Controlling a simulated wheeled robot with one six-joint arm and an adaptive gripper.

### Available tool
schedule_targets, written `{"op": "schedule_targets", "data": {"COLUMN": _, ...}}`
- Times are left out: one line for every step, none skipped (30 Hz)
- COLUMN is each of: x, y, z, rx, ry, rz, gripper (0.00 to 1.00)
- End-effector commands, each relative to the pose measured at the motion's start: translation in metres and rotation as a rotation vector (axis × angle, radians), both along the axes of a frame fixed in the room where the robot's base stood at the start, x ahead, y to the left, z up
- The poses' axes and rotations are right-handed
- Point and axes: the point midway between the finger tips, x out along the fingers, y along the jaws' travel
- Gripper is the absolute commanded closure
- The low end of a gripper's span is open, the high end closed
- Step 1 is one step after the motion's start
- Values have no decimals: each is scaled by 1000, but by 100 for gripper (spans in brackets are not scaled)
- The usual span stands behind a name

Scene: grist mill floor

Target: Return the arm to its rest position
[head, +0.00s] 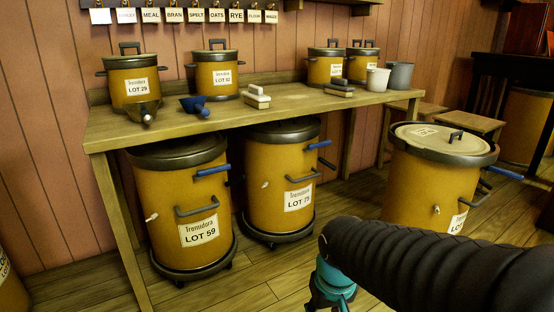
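My arm, in a black ribbed sleeve (440,262), reaches in from the lower right of the head view and bends down at its end. My gripper (329,302) hangs below a teal wrist part at the bottom edge. Its dark fingers are partly cut off by the frame, so I cannot tell if they are open or shut. I see nothing held in the part that shows. It is over the plank floor, in front of the bench and to the left of the big lidded bin (420,190).
A wooden bench (290,108) holds several lidded pots, scoops, brushes and two cups (377,80). Stools (465,118) stand at right. Label cards hang above. Some plank floor (255,298) is clear.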

Motion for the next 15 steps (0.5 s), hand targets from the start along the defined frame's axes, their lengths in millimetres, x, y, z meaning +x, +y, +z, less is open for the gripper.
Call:
{"op": "schedule_targets", "data": {"x": -13, "y": -8, "z": 13, "rx": 3, "ry": -12, "rz": -12, "gripper": 57}}
{"op": "schedule_targets", "data": {"x": -20, "y": -12, "z": 18, "rx": 4, "ry": -18, "rz": -19, "gripper": 57}}
{"op": "schedule_targets", "data": {"x": -30, "y": -18, "z": 24, "rx": 7, "ry": -27, "rz": -31, "gripper": 57}}
{"op": "schedule_targets", "data": {"x": -36, "y": -21, "z": 29, "rx": 9, "ry": -36, "rz": -41, "gripper": 57}}
{"op": "schedule_targets", "data": {"x": -42, "y": -25, "z": 34, "rx": 12, "ry": -46, "rz": -52, "gripper": 57}}
{"op": "schedule_targets", "data": {"x": -50, "y": -29, "z": 41, "rx": 15, "ry": -66, "rz": -66, "gripper": 57}}
{"op": "schedule_targets", "data": {"x": -54, "y": -33, "z": 46, "rx": 18, "ry": -83, "rz": -78, "gripper": 57}}
{"op": "schedule_targets", "data": {"x": -58, "y": -36, "z": 51, "rx": 22, "ry": -101, "rz": -89, "gripper": 57}}
{"op": "schedule_targets", "data": {"x": -64, "y": -40, "z": 58, "rx": 26, "ry": -126, "rz": -102, "gripper": 57}}
{"op": "schedule_targets", "data": {"x": -67, "y": -42, "z": 63, "rx": 28, "ry": -145, "rz": -113, "gripper": 57}}
{"op": "schedule_targets", "data": {"x": -70, "y": -45, "z": 68, "rx": 29, "ry": -164, "rz": -122, "gripper": 57}}
{"op": "schedule_targets", "data": {"x": -74, "y": -48, "z": 75, "rx": 32, "ry": -187, "rz": -133, "gripper": 57}}
{"op": "schedule_targets", "data": {"x": -76, "y": -50, "z": 80, "rx": 33, "ry": -205, "rz": -142, "gripper": 57}}
{"op": "schedule_targets", "data": {"x": -77, "y": -53, "z": 85, "rx": 34, "ry": -223, "rz": -150, "gripper": 57}}
{"op": "schedule_targets", "data": {"x": -79, "y": -55, "z": 92, "rx": 36, "ry": -244, "rz": -159, "gripper": 57}}
